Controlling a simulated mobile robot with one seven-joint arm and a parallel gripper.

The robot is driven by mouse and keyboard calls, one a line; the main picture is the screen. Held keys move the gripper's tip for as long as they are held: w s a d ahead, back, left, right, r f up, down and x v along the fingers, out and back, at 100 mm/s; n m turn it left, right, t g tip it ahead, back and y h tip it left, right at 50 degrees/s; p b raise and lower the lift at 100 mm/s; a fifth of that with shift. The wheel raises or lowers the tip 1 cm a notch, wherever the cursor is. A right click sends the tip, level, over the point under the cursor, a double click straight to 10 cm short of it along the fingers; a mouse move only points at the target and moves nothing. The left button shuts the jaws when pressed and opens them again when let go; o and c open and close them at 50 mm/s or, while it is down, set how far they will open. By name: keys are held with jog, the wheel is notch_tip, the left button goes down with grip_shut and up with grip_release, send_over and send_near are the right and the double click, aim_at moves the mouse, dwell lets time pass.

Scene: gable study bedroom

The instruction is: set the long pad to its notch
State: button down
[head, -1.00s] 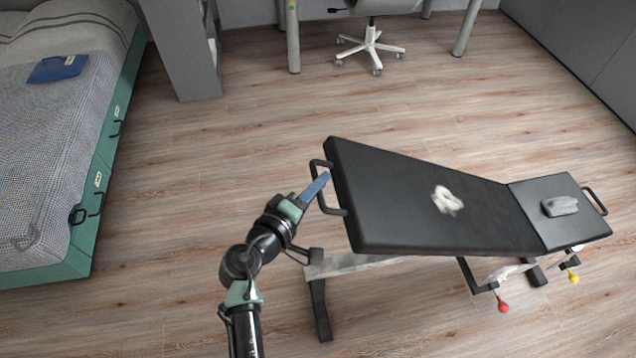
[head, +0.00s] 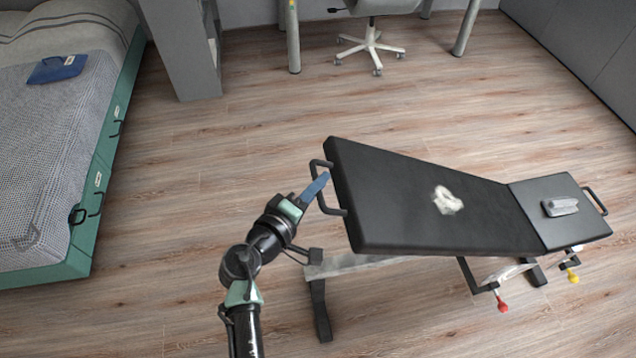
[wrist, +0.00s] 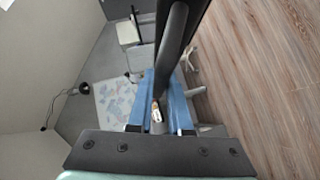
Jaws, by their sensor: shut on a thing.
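The long pad (head: 400,205) is the larger black pad of a bench, tilted with its left end raised. A white mark lies on it. A dark handle (head: 333,211) sticks out from its raised end. My gripper (head: 320,183) is shut on this handle at the left. In the wrist view my blue fingers (wrist: 172,105) close around the dark handle bar (wrist: 173,38). The notch is hidden under the pad in the head view. A red knob (head: 502,306) hangs below the pad's lower end.
The short pad (head: 545,189) carries a grey object (head: 560,206). A yellow knob (head: 573,278) hangs under it. A bed (head: 60,160) with a blue item stands left, and a white chair base (head: 372,45) at the back. The floor between is clear.

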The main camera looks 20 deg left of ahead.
jog(key=s+a+f+n+t+b, duration=0.1)
jog(key=s+a+f+b, duration=0.1)
jog(key=f+b, duration=1.2)
jog(key=s+a+f+n+t+b, duration=0.1)
jog(key=a+f+b, duration=0.4)
jog(key=f+b, duration=0.9)
jog(key=s+a+f+n+t+b, duration=0.2)
jog(key=s+a+f+b, duration=0.1)
jog(key=f+b, duration=1.1)
jog(key=s+b, duration=0.1)
jog(key=b, duration=0.3)
jog(key=shift+a+f+h, duration=0.2)
jog(key=shift+f+h, duration=0.15)
jog(key=shift+h, duration=0.05)
jog(key=shift+s, duration=0.15)
jog(key=c, duration=0.8)
grip_release()
jog(key=shift+f, duration=0.15)
jog(key=shift+c, duration=0.2)
jog(key=shift+r, duration=0.25)
